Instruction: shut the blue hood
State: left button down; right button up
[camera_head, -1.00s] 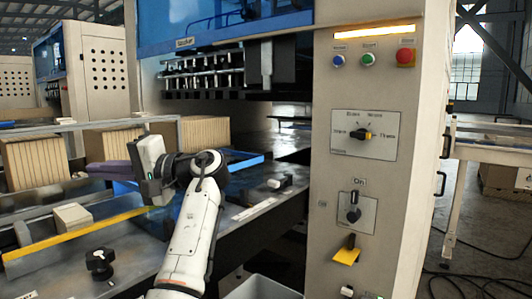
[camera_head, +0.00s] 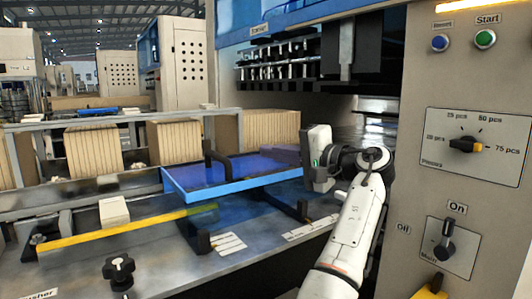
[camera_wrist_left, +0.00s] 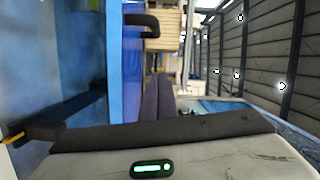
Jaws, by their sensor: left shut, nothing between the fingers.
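The blue hood (camera_head: 225,177) is a translucent blue panel with a bright blue rim and a black upright handle (camera_head: 208,152). In the head view it lies nearly flat, a little above the metal table; I cannot tell whether it is fully down. My left gripper (camera_head: 277,153) is at its right rear end, with its purple fingers shut and empty, pointing left. Contact cannot be told. In the left wrist view, the fingers (camera_wrist_left: 158,98) are together beside the hood's blue rim (camera_wrist_left: 125,75), with the black handle (camera_wrist_left: 142,24) beyond. My right gripper is not in view.
Stacks of brown sheets (camera_head: 92,152) stand behind the hood. A yellow strip (camera_head: 130,231), a pale block (camera_head: 115,212) and a black knob (camera_head: 118,270) are on the table. The machine's control panel (camera_head: 470,145) bounds the right side.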

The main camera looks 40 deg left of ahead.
aim_at(237, 172)
pick_arm(q)
jog(key=a, duration=0.2)
jog(key=s+a, duration=0.1)
jog(key=a, duration=0.1)
jog(key=shift+r, duration=0.15)
jog(key=a, duration=0.1)
jog(key=a+p, duration=0.1)
jog(key=a, duration=0.1)
jog(key=shift+w+a, duration=0.2)
jog(key=shift+a, duration=0.1)
jog(key=shift+s+a+f, duration=0.25)
jog(key=shift+s+a, duration=0.05)
jog(key=shift+s, duration=0.25)
jog(key=shift+s+a+f, duration=0.25)
jog(key=shift+s+a, duration=0.05)
jog(key=shift+s, duration=0.25)
jog(key=shift+s+a+f+p, duration=0.15)
jog(key=shift+s+a+p, duration=0.15)
jog(key=shift+s, duration=0.45)
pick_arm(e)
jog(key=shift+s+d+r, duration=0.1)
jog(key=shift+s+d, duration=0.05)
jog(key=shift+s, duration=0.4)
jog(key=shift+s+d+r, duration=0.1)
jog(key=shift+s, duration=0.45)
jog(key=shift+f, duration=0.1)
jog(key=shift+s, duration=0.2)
